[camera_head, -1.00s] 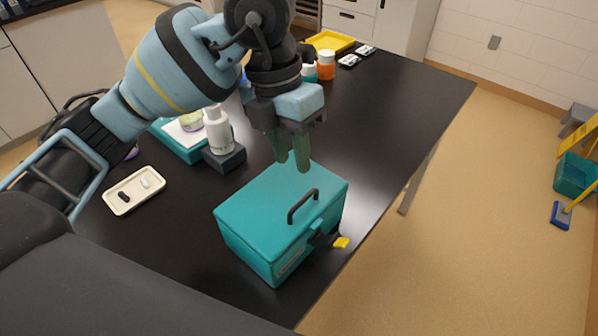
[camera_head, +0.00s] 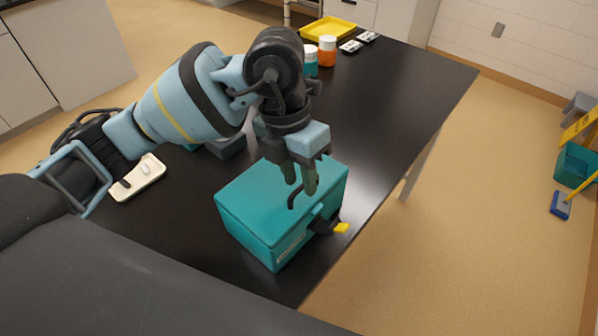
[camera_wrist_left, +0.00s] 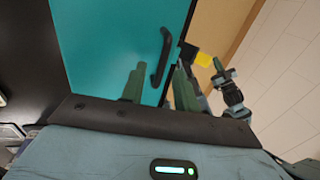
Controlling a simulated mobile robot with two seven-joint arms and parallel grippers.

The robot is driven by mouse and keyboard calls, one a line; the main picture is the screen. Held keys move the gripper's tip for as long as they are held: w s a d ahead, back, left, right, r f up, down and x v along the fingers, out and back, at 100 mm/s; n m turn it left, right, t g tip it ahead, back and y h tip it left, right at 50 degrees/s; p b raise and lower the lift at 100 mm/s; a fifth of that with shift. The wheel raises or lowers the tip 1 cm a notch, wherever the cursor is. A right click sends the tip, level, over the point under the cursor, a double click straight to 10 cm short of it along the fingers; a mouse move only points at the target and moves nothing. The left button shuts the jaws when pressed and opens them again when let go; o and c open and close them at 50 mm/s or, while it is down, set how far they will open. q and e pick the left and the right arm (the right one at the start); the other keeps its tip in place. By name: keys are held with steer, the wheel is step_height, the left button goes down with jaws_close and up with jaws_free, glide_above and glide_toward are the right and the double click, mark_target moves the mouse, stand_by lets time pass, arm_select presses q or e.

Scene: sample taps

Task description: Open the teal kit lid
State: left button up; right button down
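The teal kit (camera_head: 245,209) stands on the dark table near its front right edge, lid shut. Its dark arched handle (camera_head: 295,198) is on the lid and also shows in the left wrist view (camera_wrist_left: 161,60). A black latch with a yellow tab (camera_head: 341,228) is on the front side. My left gripper (camera_head: 300,180) is open and low over the lid, at the handle. In the left wrist view its green fingers (camera_wrist_left: 158,88) are apart on either side of the handle. What looks like my right gripper (camera_wrist_left: 224,76) shows small beyond the kit; its opening is unclear.
A white tray (camera_head: 138,180) with small items lies to the left. An orange bottle (camera_head: 327,50), a teal bottle (camera_head: 310,66) and a yellow tray (camera_head: 328,28) stand at the back. The table right of centre is clear.

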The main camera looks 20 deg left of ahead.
arm_select(q)
jaws_close()
steer(key=shift+r, duration=0.1)
